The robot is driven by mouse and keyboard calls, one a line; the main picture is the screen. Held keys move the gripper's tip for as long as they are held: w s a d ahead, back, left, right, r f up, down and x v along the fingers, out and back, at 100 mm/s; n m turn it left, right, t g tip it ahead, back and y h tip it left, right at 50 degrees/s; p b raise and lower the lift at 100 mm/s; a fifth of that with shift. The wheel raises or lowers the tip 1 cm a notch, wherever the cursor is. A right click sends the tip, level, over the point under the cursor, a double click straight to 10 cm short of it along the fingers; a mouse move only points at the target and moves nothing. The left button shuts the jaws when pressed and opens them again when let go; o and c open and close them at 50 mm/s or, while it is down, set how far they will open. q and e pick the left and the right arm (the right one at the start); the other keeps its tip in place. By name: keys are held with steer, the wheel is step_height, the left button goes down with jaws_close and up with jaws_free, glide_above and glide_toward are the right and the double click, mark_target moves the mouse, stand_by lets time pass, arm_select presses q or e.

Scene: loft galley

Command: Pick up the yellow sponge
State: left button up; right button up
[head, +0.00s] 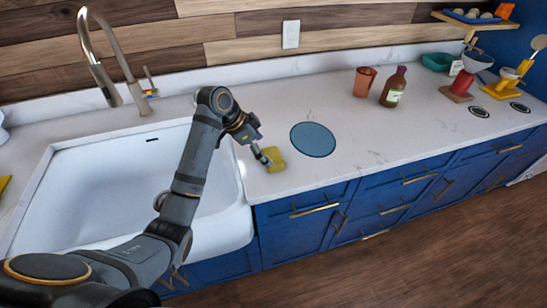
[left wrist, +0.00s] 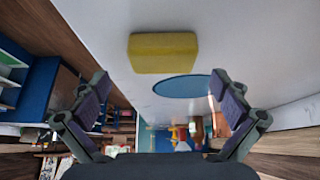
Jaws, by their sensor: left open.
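The yellow sponge (head: 275,159) lies on the white counter, just right of the sink. It also shows in the left wrist view (left wrist: 163,53), beyond the fingertips and near the blue disc. My left gripper (head: 264,156) is at the sponge's left side in the head view, partly overlapping it. In the left wrist view my left gripper (left wrist: 155,90) has its two fingers wide apart with nothing between them. Whether a finger touches the sponge cannot be told. My right gripper is in neither view.
A round blue disc (head: 313,139) lies flat right of the sponge. The white sink (head: 100,196) is left, with a tall faucet (head: 108,55) behind. An orange cup (head: 364,82) and a brown bottle (head: 393,87) stand farther right. Counter around the disc is clear.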

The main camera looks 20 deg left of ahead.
mark_target(272, 155)
arm_select(q)
steer(key=shift+w+d+f, duration=0.2)
steer(key=shift+f, duration=0.05)
steer(key=shift+w+d+f+p, duration=0.25)
steer(key=shift+d+f+p, duration=0.1)
steer(key=shift+f+p, duration=0.15)
steer(key=x, duration=0.3)
steer(key=shift+w+d, duration=0.1)
steer(key=shift+w, duration=0.05)
steer(key=shift+f, duration=0.1)
steer(key=shift+c, duration=0.8)
steer(key=c, duration=0.7)
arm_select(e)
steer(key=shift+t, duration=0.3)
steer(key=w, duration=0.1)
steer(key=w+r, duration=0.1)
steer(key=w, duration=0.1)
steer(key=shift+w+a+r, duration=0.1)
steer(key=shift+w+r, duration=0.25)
